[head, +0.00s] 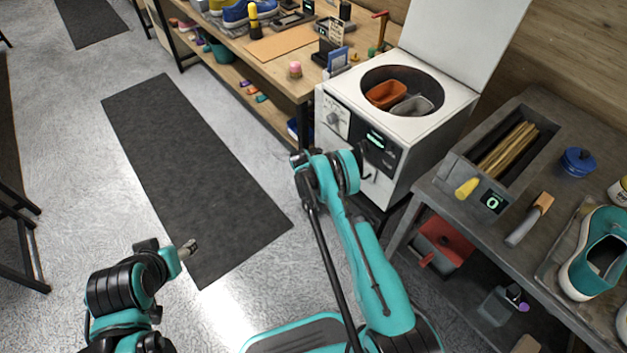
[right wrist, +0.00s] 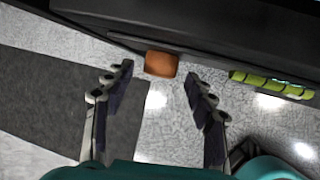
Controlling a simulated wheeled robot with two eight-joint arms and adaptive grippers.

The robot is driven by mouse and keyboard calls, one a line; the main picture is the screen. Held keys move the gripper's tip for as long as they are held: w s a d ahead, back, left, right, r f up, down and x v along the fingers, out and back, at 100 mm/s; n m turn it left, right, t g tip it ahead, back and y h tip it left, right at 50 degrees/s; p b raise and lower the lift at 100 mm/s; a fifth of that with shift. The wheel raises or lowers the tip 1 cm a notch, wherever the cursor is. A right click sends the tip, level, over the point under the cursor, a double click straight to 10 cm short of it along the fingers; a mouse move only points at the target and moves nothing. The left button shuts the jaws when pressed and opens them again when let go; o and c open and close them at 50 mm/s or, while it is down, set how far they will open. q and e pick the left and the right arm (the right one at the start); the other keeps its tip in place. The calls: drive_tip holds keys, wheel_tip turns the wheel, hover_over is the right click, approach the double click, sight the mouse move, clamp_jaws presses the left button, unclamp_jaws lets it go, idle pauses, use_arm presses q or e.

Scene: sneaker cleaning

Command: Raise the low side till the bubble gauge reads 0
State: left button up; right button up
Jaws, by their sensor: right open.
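The white machine (head: 345,122) stands open-lidded beside the wooden bench, with a dial and a lit green display (head: 376,139) on its front. I cannot make out the reading or pick out a bubble gauge. In the right wrist view my right gripper (right wrist: 159,72) is open, its dark fingers apart. An orange-brown block (right wrist: 161,64) shows beyond and between the fingertips, beside a dark edge. In the head view my right wrist is in front of the machine and its fingers are mostly hidden. My left gripper (head: 189,250) is low over the floor, too small to judge.
At right, a dark table (head: 440,195) carries a grey box with a green "0" (head: 492,201). A yellow-green ribbed thing (right wrist: 272,84) lies right of my fingers. Floor around the dark mat (head: 190,165) is clear.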

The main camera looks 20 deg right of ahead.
drive_tip(key=shift+x, duration=0.8)
drive_tip(key=c, duration=1.2)
drive_tip(key=shift+o, duration=0.2)
drive_tip(key=shift+s+f+m+t+y, duration=0.15)
drive_tip(key=shift+m+t+y, duration=0.15)
drive_tip(key=shift+t, duration=0.65)
drive_tip(key=shift+s+r+m+t+y, duration=0.1)
drive_tip(key=shift+m+t+y, duration=0.15)
drive_tip(key=shift+t, duration=0.7)
drive_tip(key=o, duration=1.2)
drive_tip(key=shift+f, duration=0.1)
drive_tip(key=shift+c, duration=0.2)
